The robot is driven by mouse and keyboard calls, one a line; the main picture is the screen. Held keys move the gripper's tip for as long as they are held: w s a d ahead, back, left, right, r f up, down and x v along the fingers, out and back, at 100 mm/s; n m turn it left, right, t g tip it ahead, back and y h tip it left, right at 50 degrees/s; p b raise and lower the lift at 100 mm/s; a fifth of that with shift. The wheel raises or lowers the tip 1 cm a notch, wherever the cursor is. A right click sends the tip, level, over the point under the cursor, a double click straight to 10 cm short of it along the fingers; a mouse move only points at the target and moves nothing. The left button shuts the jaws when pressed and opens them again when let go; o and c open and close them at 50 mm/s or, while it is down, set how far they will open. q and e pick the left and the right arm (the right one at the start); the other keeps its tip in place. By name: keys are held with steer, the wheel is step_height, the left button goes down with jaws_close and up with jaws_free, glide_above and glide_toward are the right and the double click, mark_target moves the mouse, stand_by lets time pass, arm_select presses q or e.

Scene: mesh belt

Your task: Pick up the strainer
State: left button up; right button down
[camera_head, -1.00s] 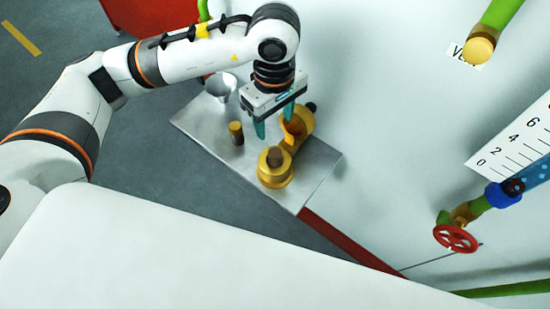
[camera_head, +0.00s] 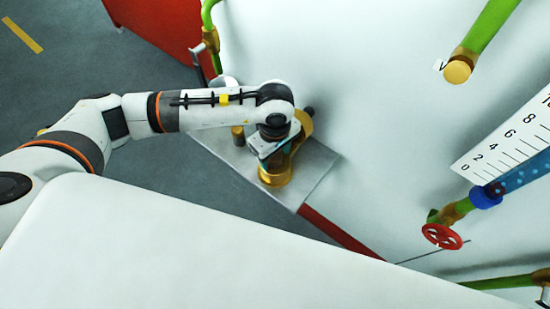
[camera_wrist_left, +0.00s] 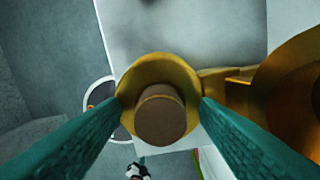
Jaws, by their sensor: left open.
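A brass fitting (camera_head: 277,179) with two round openings stands on a grey metal shelf. In the left wrist view, a brown cylinder (camera_wrist_left: 160,118), which looks like the strainer, sits inside the fitting's round brass rim (camera_wrist_left: 158,66). My left gripper (camera_wrist_left: 161,104) is open. Its teal fingers are on either side of the cylinder, near the rim; I cannot tell whether they touch anything. My right gripper is not in view.
The grey shelf (camera_head: 318,168) has some bare room to the right. A small brass and brown cylinder (camera_head: 238,135) stands left of my wrist, with a silver funnel (camera_head: 222,81) behind it. A white wall panel (camera_head: 370,120) rises beside the shelf. A red valve wheel (camera_head: 442,236) is at right.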

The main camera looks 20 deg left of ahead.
arm_select(q)
steer(key=c, duration=1.1)
steer(key=shift+r, duration=0.1)
